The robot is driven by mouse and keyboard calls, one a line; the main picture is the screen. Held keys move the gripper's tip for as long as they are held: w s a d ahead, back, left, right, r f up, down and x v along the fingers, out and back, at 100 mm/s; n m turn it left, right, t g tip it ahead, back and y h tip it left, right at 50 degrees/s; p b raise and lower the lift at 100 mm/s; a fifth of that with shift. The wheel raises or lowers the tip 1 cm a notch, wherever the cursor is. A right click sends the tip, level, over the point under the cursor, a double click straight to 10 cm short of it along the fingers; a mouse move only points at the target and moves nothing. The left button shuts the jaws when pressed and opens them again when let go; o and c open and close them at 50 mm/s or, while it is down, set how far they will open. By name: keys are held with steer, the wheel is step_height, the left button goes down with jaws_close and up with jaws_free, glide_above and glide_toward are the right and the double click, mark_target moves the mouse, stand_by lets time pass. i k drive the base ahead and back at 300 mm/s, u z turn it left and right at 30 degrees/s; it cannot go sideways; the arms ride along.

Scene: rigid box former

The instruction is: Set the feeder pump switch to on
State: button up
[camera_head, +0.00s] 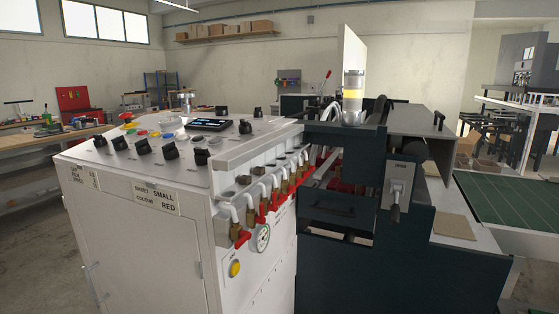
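A white control cabinet (140,220) stands at the left front. Its sloped top panel carries several black rotary knobs, among them one at the front left (100,141), one at the middle (171,152) and one at the right front (201,157). Coloured push buttons (140,133) and a small dark display (207,124) sit among them. The labels by the knobs are too small to read, so I cannot tell which is the feeder pump switch or how it is set. My gripper is not in view.
A row of valves with red handles (262,213) and a gauge (263,238) line the cabinet's right side. A dark machine (345,270) with a lever (396,212) adjoins it. A green conveyor (510,200) is at the right. Open floor (35,250) lies at the left.

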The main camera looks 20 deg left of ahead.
mark_target(120, 144)
steer(key=u, duration=1.6)
